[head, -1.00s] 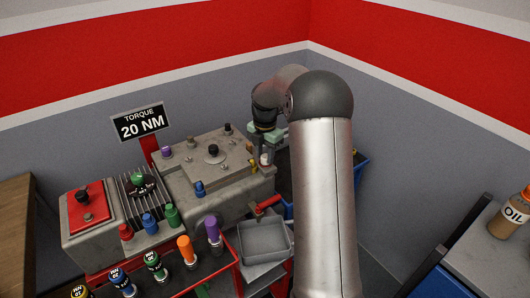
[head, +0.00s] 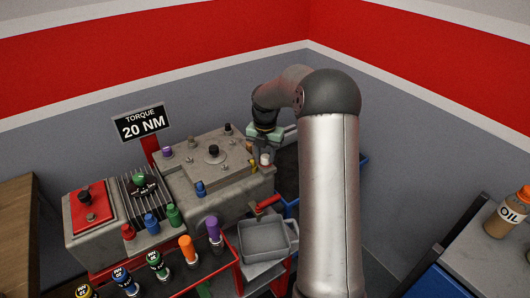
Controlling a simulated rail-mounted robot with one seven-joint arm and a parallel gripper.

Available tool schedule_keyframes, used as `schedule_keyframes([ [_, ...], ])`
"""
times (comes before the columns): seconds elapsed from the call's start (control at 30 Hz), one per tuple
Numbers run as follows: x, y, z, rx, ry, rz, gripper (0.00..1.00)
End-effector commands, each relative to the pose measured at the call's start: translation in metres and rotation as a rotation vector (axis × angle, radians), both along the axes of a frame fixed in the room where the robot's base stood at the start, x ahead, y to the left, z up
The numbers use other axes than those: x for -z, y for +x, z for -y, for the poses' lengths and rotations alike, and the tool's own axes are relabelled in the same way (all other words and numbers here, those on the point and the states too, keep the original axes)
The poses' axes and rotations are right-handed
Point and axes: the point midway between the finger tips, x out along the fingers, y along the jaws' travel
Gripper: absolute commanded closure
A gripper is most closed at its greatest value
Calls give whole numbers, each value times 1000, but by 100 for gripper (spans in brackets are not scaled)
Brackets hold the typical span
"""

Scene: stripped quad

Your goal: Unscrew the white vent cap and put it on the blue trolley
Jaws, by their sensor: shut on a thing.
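The white vent cap (head: 265,159) is small and pale, at the right end of the grey machine block's top in the head view. My gripper (head: 264,154) points down from above, with its jaws shut on the cap. The fingertips are small and partly hidden, so I cannot tell whether the thread is free. The cap still sits at the block's edge. The blue trolley (head: 364,160) shows as a blue rim around a dark top, behind and to the right of the block. My arm hides much of it.
A red-handled lever (head: 268,203) sticks out below the cap. A grey tray (head: 264,237) stands in front. Several coloured sockets line the red trolley (head: 195,280) at front left. An oil bottle (head: 508,213) stands on a bench at right.

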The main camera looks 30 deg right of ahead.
Motion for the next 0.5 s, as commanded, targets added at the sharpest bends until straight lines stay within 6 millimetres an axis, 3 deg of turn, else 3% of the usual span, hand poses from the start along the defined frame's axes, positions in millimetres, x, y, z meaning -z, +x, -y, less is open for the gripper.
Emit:
schedule_keyframes([
  [0.1,0,0,0,2,-1,1,89],
  [0.13,0,0,0,2,-1,1,64],
  [0.2,0,0,0,2,-1,1,52],
  [0.5,0,0,0,52,-1,1,52],
])
